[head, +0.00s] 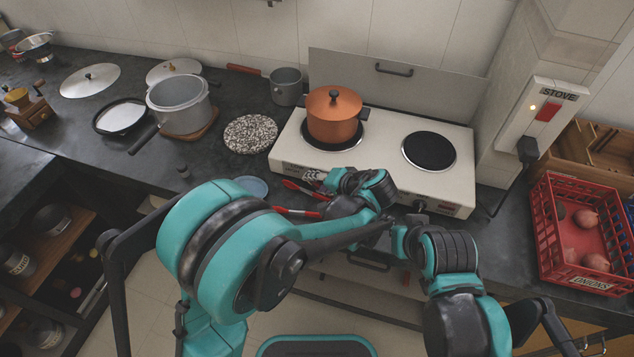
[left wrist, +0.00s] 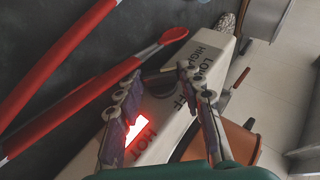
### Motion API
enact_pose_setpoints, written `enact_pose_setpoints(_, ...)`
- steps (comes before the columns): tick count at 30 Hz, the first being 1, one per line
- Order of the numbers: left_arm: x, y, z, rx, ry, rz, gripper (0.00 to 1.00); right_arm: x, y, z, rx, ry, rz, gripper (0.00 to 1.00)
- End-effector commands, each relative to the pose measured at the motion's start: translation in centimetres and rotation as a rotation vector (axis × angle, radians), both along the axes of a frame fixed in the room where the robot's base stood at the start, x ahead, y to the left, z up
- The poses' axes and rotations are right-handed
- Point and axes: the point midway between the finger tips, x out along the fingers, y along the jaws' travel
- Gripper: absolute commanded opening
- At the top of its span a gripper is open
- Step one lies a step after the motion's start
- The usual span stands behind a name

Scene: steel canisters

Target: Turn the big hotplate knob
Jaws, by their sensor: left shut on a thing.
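The white hotplate (head: 390,185) stands on the dark counter, with an orange pot (head: 335,125) on its left burner and a bare black right burner (head: 430,151). My left gripper (head: 312,178) is at the hotplate's front left. In the left wrist view my left gripper (left wrist: 161,72) has its fingers apart against the front panel (left wrist: 172,120), around the big knob's place, and is shut on the knob. LOW, HIGH and HOT labels and a lit red lamp (left wrist: 134,130) show beside the fingers.
A speckled trivet (head: 250,134) and a grey pot (head: 178,104) stand further left. A red crate (head: 585,272) is at right.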

Motion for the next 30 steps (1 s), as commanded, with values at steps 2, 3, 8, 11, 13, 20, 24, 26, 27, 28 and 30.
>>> enact_pose_setpoints(2, 0.0, 0.0, 0.0, -0.005, 0.002, 0.000, 0.09, 0.0, 0.0, 0.1, 0.000, 0.000, 0.000, 0.00)
enact_pose_setpoints(3, 0.0, 0.0, 0.1, -0.010, 0.003, -0.001, 0.09, 0.0, 0.0, 0.2, 0.000, 0.000, 0.000, 0.00)
enact_pose_setpoints(8, 0.0, 0.1, 0.3, -0.057, 0.019, 0.001, 0.09, 0.0, 0.0, 0.9, 0.000, 0.000, 0.000, 0.00)
enact_pose_setpoints(11, 0.1, 0.3, 0.5, -0.108, 0.034, 0.002, 0.09, 0.0, 0.0, 1.6, 0.000, 0.000, 0.000, 0.00)
enact_pose_setpoints(13, 0.1, 0.3, 0.6, -0.155, 0.050, 0.002, 0.09, 0.0, 0.0, 2.2, 0.000, 0.000, 0.000, 0.00)
enact_pose_setpoints(20, 0.2, 0.7, 0.7, -0.340, 0.108, 0.003, 0.09, 0.0, 0.0, 4.0, 0.000, 0.000, 0.000, 0.00)
enact_pose_setpoints(24, 0.3, 0.9, 0.7, -0.452, 0.145, 0.005, 0.09, 0.0, 0.0, 4.7, 0.000, 0.000, 0.000, 0.00)
enact_pose_setpoints(26, 0.3, 0.9, 0.7, -0.498, 0.159, 0.004, 0.09, 0.0, 0.0, 4.9, 0.000, 0.000, 0.000, 0.00)
enact_pose_setpoints(27, 0.3, 1.0, 0.7, -0.527, 0.168, 0.004, 0.09, 0.0, 0.0, 5.0, 0.000, 0.000, 0.000, 0.00)
enact_pose_setpoints(28, 0.3, 1.0, 0.7, -0.546, 0.174, 0.004, 0.09, 0.0, 0.0, 5.0, 0.000, 0.000, 0.000, 0.00)
enact_pose_setpoints(30, 0.4, 1.1, 0.6, -0.592, 0.189, 0.003, 0.09, 0.0, 0.0, 5.2, 0.000, 0.000, 0.000, 0.00)
